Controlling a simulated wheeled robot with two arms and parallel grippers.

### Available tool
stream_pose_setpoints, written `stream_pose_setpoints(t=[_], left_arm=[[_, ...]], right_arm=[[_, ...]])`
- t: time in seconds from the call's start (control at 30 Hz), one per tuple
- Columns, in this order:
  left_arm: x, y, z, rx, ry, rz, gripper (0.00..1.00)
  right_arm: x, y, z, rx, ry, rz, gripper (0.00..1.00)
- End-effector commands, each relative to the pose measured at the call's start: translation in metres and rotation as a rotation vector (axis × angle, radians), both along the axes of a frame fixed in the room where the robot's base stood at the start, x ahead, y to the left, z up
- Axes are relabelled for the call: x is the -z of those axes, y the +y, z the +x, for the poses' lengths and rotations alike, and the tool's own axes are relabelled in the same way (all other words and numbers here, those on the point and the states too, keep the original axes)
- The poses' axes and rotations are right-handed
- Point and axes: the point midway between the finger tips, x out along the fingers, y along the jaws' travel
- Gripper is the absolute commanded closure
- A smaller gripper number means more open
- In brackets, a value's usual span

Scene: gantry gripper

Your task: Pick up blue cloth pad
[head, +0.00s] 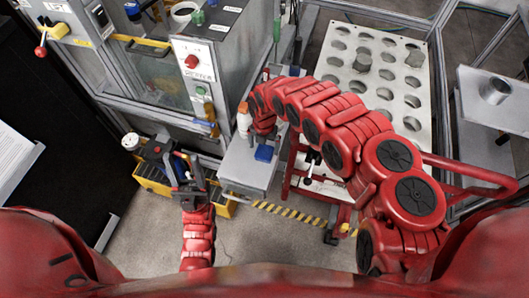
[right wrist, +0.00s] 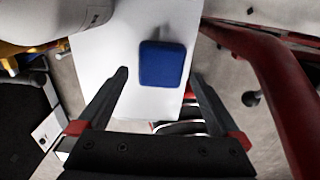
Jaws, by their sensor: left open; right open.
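The blue cloth pad (head: 263,153) lies on a narrow grey shelf (head: 238,172) in the middle of the head view. It also shows in the right wrist view as a blue rounded square (right wrist: 163,64) on the pale surface. My right gripper (right wrist: 160,74) is open and empty, its two fingers apart on either side of the pad in that picture. I cannot tell its height above the pad. My left gripper (head: 185,172) is open, in front of a yellow bin, well left of the pad.
A white bottle with an orange cap (head: 243,121) stands on the shelf just behind the pad. A yellow bin with dark items (head: 154,184) is at left. A perforated cart (head: 341,62) is at right, with a red frame. A machine (head: 200,66) stands behind.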

Motion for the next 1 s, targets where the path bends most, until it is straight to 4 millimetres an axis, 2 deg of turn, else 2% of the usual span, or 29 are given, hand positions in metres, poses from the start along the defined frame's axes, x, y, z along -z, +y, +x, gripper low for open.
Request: stream_pose_setpoints(t=[0.1, 0.3, 0.57, 0.9, 1.0], left_arm=[[-0.003, 0.000, 0.000, 0.000, 0.000, 0.000, 0.50], [-0.004, 0.000, 0.000, 0.000, 0.000, 0.000, 0.50], [-0.004, 0.000, 0.000, 0.000, 0.000, 0.000, 0.50], [-0.004, 0.000, 0.000, 0.000, 0.000, 0.000, 0.50], [-0.004, 0.000, 0.000, 0.000, 0.000, 0.000, 0.50]], right_arm=[[0.015, 0.000, 0.000, -0.001, 0.002, 0.002, 0.00], [0.030, -0.002, 0.000, 0.000, 0.002, -0.002, 0.00], [0.031, -0.002, 0.001, 0.001, 0.000, -0.002, 0.00], [0.031, -0.002, 0.001, 0.001, 0.000, -0.002, 0.59], [0.031, -0.002, 0.001, 0.001, -0.001, -0.001, 0.73]])
